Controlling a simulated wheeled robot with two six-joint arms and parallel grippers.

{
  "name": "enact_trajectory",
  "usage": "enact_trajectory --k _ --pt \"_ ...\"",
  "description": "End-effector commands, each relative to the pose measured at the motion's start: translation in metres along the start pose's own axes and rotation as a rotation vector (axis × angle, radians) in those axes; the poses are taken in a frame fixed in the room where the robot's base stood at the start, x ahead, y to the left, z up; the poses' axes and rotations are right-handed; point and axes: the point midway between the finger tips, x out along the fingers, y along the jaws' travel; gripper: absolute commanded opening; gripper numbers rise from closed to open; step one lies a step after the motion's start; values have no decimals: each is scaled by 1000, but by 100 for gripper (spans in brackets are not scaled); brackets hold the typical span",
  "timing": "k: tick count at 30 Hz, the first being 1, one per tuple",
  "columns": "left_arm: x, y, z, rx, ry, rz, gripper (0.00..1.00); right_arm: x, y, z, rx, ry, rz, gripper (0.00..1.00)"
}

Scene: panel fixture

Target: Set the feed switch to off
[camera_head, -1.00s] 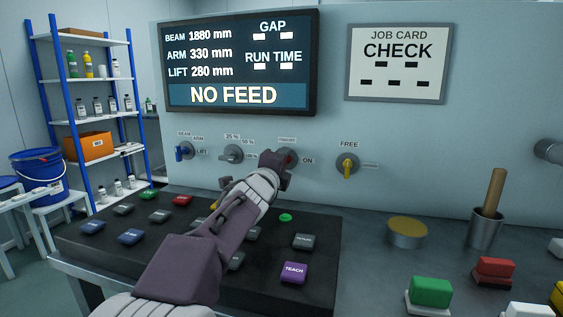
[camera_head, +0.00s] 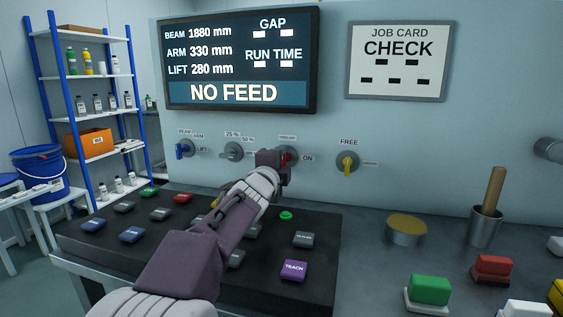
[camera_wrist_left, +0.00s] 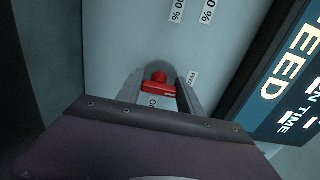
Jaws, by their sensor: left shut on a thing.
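The feed switch (camera_head: 291,154) is a red knob on a round base on the grey panel, with an ON label to its right. My left gripper (camera_head: 279,161) reaches up to it from the lower left and covers part of it. In the left wrist view the red knob (camera_wrist_left: 158,89) sits between the two fingers (camera_wrist_left: 159,95), which are shut on it. Its exact setting is hard to read. The display (camera_head: 236,62) reads NO FEED. My right gripper is not in view.
A blue-handled switch (camera_head: 184,149), a grey selector (camera_head: 233,152) and a yellow-handled switch (camera_head: 347,163) share the panel. A dark keypad (camera_head: 320,230) with coloured buttons lies below my left arm. A metal cup (camera_head: 485,228) and a tan-topped round can (camera_head: 406,230) stand at right.

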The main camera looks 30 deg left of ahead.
Motion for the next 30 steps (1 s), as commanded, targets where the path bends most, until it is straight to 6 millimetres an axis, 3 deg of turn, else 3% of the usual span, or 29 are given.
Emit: enact_trajectory --k 1,3,14,19,24,30 --pt "0 1 0 -3 1 2 46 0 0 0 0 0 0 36" --pt "0 1 0 -3 0 1 65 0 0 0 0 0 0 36" --pt "-3 0 0 -1 0 0 65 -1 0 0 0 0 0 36" --pt "-30 -3 0 0 0 -2 65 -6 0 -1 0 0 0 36" --pt "-72 -5 0 -1 -1 -2 65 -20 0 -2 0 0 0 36" --pt "-74 -6 -7 -9 31 15 65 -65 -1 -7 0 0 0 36"
